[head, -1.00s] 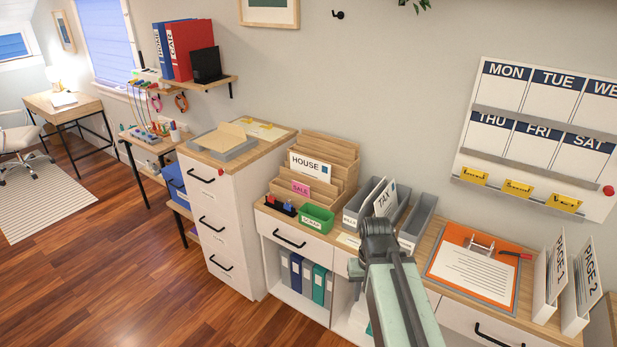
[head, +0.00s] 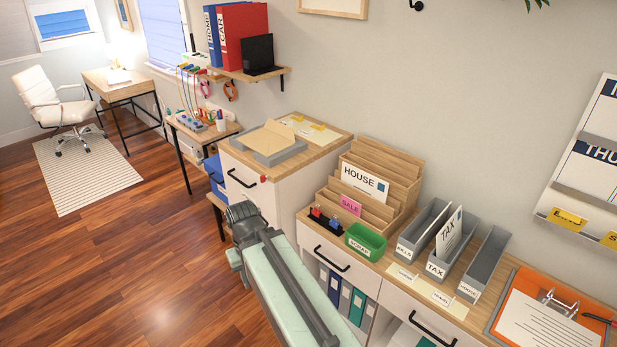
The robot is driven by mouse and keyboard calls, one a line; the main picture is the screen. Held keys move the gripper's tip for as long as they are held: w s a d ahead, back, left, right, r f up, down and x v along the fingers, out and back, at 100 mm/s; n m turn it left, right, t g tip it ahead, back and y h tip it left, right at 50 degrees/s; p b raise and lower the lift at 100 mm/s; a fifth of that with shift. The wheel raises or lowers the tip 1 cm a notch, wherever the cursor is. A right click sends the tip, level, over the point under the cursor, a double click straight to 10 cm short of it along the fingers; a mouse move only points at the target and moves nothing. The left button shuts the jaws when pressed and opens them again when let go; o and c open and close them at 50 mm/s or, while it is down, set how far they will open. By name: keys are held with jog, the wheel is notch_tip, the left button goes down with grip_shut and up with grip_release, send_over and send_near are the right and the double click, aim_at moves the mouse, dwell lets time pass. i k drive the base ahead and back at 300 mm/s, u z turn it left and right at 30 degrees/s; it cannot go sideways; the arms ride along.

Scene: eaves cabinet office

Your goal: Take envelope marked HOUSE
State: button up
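The white envelope marked HOUSE (head: 364,184) stands upright in a slot of the stepped wooden sorter (head: 404,166) on the cabinet top. A pink SALE card (head: 350,205) sits in a lower slot in front of it. My gripper (head: 243,215) is at the end of my pale green arm, left of and nearer than the sorter, in front of the white drawer unit. It is apart from the envelope. Its fingers are too foreshortened to tell whether they are open or shut, and no held object is visible.
A green SCRAP bin (head: 366,241) stands before the sorter. Grey bins labelled BILLS (head: 405,250), TAX (head: 436,269) and HOUSE (head: 469,290) stand to the right; the TAX bin holds a TAX envelope (head: 449,232). A grey tray (head: 279,156) tops the drawer unit.

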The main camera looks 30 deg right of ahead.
aim_at(371, 186)
jog(key=u, duration=0.25)
jog(key=i, duration=1.55)
jog(key=z, duration=0.4)
